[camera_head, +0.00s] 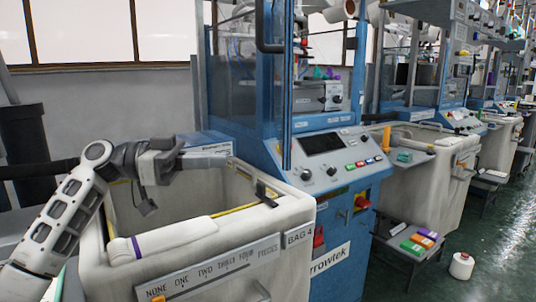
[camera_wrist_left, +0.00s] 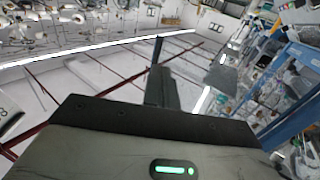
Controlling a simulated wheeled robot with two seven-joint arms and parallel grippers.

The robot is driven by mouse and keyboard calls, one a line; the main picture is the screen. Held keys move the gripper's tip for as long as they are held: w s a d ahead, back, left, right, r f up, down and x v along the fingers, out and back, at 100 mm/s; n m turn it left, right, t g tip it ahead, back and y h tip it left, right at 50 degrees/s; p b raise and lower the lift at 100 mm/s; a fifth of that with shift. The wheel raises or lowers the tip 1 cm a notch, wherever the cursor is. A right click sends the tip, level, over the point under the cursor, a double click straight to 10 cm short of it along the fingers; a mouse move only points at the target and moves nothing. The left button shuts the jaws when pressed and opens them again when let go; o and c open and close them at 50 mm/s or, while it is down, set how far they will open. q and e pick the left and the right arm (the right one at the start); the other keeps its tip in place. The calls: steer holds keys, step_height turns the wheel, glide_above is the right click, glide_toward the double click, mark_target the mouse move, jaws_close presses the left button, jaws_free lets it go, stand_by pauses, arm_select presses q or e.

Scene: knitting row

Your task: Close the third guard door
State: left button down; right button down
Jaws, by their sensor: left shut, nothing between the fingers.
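A guard door with a clear pane and blue frame (camera_head: 287,95) stands on the nearest blue machine, with a dark bar handle (camera_head: 262,32) near its top. Its blue edge stands forward over the control panel, and it looks open. I cannot tell from the frames which door is the third. My left gripper (camera_head: 228,160) is over the grey bin, left of and below the door, pointing right. Its fingers are together and empty, apart from the door and handle. They also show from behind in the left wrist view (camera_wrist_left: 160,85). My right gripper is not in view.
A grey bin (camera_head: 290,215) marked BAG 4 stands below my left arm, with a white roll (camera_head: 170,238) on its near side. The control panel (camera_head: 325,150) is right of it. More machines recede right. A white cone (camera_head: 461,266) lies on the green floor.

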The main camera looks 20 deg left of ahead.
mark_target(285, 160)
arm_select(q)
steer(key=p+x, duration=0.2)
steer(key=x, duration=0.7)
steer(key=shift+w+d, duration=0.2)
steer(key=shift+d, duration=0.15)
